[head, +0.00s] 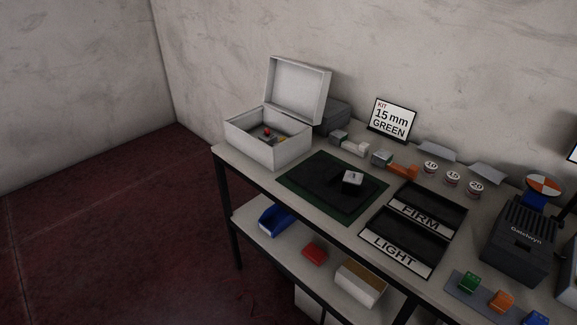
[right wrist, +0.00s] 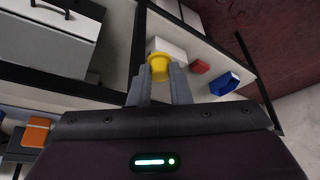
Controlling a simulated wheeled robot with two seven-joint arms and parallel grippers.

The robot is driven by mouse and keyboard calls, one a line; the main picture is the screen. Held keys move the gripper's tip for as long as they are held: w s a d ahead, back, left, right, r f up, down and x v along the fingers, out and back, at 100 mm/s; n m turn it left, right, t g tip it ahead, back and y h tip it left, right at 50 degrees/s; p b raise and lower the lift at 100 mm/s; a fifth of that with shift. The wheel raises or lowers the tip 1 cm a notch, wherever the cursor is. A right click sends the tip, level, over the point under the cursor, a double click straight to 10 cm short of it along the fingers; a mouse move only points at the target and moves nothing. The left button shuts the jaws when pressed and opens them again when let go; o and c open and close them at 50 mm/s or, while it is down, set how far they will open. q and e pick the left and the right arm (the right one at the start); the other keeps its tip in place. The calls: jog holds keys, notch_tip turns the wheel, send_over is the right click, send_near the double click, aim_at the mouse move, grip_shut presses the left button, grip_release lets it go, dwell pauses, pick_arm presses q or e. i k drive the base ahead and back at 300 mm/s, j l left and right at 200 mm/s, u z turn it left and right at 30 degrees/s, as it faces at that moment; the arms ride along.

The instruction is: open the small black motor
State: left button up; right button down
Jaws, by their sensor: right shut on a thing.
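A small black block with a pale top (head: 352,177) sits on the dark mat (head: 310,190) in the middle of the table in the head view. It looks like the small black motor, but a switch or label on it is too small to make out. My right gripper (right wrist: 162,74) shows in the right wrist view, its two grey fingers shut on a yellow cup-shaped piece (right wrist: 159,64) at their tips. The right gripper does not show in the head view. My left gripper is in neither view.
A white open-lidded box (head: 268,142) stands at the table's left end. FIRM (head: 427,212) and LIGHT (head: 402,245) trays lie right of the mat, before a dark machine (head: 518,240). A sign (head: 393,118) stands behind. The lower shelf holds a blue bin (head: 276,220) and red block (head: 314,252).

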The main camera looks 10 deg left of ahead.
aim_at(352, 180)
jog(key=i+j, duration=0.2)
jog(key=j, duration=0.2)
jog(key=i+j+z, duration=0.15)
jog(key=j, duration=0.25)
jog(key=i+j, duration=0.25)
jog(key=j, duration=0.15)
jog(key=i+j+z, duration=0.15)
jog(key=j, duration=0.25)
jog(key=i+j, duration=0.2)
jog(key=j, duration=0.25)
jog(key=i+j+z, duration=0.15)
jog(key=j, duration=0.3)
jog(key=i+j, duration=0.2)
jog(key=j, duration=0.25)
jog(key=i+j+z, duration=0.15)
jog(key=j, duration=0.3)
